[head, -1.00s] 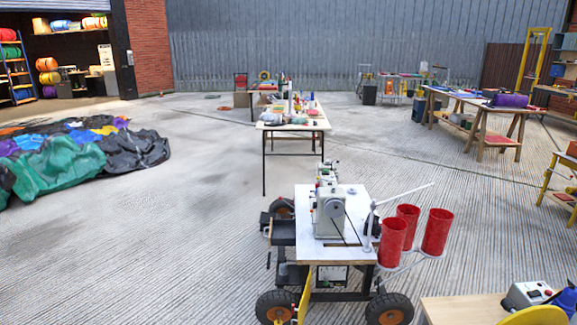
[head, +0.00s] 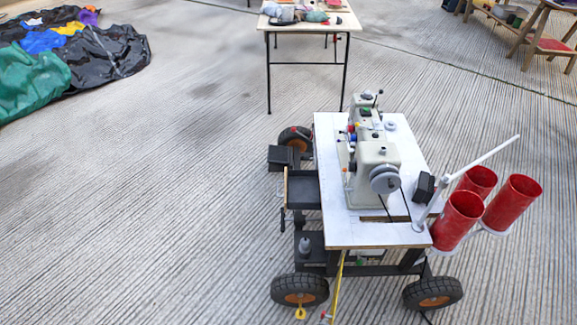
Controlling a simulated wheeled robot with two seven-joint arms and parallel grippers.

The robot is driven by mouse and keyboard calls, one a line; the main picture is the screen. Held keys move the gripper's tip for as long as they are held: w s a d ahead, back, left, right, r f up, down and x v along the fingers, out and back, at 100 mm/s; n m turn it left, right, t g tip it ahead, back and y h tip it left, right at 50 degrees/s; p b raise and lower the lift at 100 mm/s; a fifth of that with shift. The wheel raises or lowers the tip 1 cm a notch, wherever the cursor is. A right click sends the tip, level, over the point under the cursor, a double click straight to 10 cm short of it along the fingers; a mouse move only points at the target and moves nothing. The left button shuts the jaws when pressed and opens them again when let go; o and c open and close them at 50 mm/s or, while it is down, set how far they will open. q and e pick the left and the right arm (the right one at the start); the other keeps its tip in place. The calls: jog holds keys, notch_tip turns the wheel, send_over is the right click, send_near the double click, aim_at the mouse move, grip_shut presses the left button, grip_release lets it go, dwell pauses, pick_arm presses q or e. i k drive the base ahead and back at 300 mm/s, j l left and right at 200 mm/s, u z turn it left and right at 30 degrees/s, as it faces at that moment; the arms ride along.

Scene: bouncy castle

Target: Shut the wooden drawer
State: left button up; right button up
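A drawer (head: 304,191) sticks out from the left side of a wheeled sewing-machine cart, below its white top (head: 340,228). It stands open. Its inside is dark and looks empty, and its narrow wooden front (head: 286,188) faces left. The rear part of the drawer is hidden under the cart top. Neither of my grippers is in view.
A sewing machine (head: 376,165) stands on the cart top. Red cylinders (head: 513,202) on a white stand jut out at the right. Black wheels (head: 300,290) carry the cart. The concrete floor left of the drawer is clear. A table (head: 310,22) stands behind.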

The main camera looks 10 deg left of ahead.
aim_at(302, 186)
jog(key=i+j, duration=0.15)
jog(key=j, duration=0.2)
jog(key=i+j+z, duration=0.1)
jog(key=j, duration=0.3)
jog(key=i+j+z, duration=0.1)
jog(key=j, duration=0.25)
jog(key=i+j, duration=0.2)
jog(key=j, duration=0.2)
jog(key=j+z, duration=0.5)
jog(key=j, duration=0.4)
